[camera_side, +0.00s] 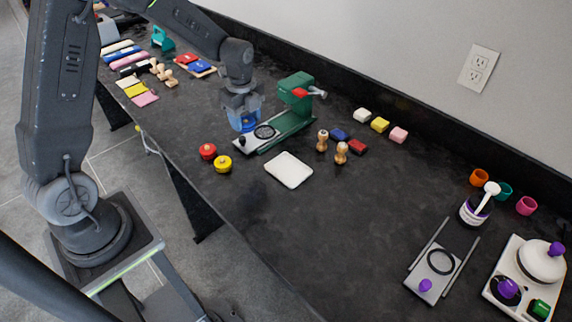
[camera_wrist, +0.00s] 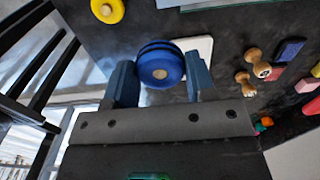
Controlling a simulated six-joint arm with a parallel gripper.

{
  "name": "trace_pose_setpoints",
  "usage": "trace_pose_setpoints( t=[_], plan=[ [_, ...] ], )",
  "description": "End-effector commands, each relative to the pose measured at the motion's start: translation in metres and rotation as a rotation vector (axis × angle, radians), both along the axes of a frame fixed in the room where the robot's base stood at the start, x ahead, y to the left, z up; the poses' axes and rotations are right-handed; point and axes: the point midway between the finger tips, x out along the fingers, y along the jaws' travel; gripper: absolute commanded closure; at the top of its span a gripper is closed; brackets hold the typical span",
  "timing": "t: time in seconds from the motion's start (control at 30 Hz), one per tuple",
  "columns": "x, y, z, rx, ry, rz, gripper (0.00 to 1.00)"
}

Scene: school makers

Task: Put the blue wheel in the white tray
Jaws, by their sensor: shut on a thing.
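The blue wheel (camera_wrist: 160,64) is a round disc with a grooved rim and a tan centre. In the wrist view it sits between the two fingers of my gripper (camera_wrist: 160,72), which is shut on it. In the side view my gripper (camera_side: 244,114) hangs over the table near the green machine, and the wheel is hard to tell from the blue fingers there. The white tray (camera_side: 288,170) lies flat and empty on the dark table, to the right of and nearer the camera than my gripper. Part of the tray (camera_wrist: 205,46) shows behind the wheel in the wrist view.
A green press (camera_side: 296,100) with a grey base plate (camera_side: 250,140) stands right beside my gripper. A red wheel (camera_side: 208,151) and a yellow wheel (camera_side: 223,164) lie left of the tray. Wooden stamps (camera_side: 341,152) and ink blocks (camera_side: 358,147) stand to its right. The table's front middle is clear.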

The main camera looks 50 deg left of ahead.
Motion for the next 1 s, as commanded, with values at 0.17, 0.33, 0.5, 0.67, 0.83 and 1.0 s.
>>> trace_pose_setpoints(
  t=[0.17,0.33,0.5,0.67,0.83,1.0],
  plan=[
    [0.010,-0.031,-0.018,0.000,0.002,-0.004,0.73],
    [0.026,-0.065,-0.041,0.000,0.003,-0.005,0.73],
    [0.040,-0.093,-0.060,0.000,0.000,-0.002,0.73],
    [0.047,-0.106,-0.068,0.000,-0.001,0.001,0.73],
    [0.047,-0.108,-0.078,0.000,0.001,0.001,0.73],
    [0.047,-0.108,-0.103,0.000,0.002,0.001,0.73]
  ],
)
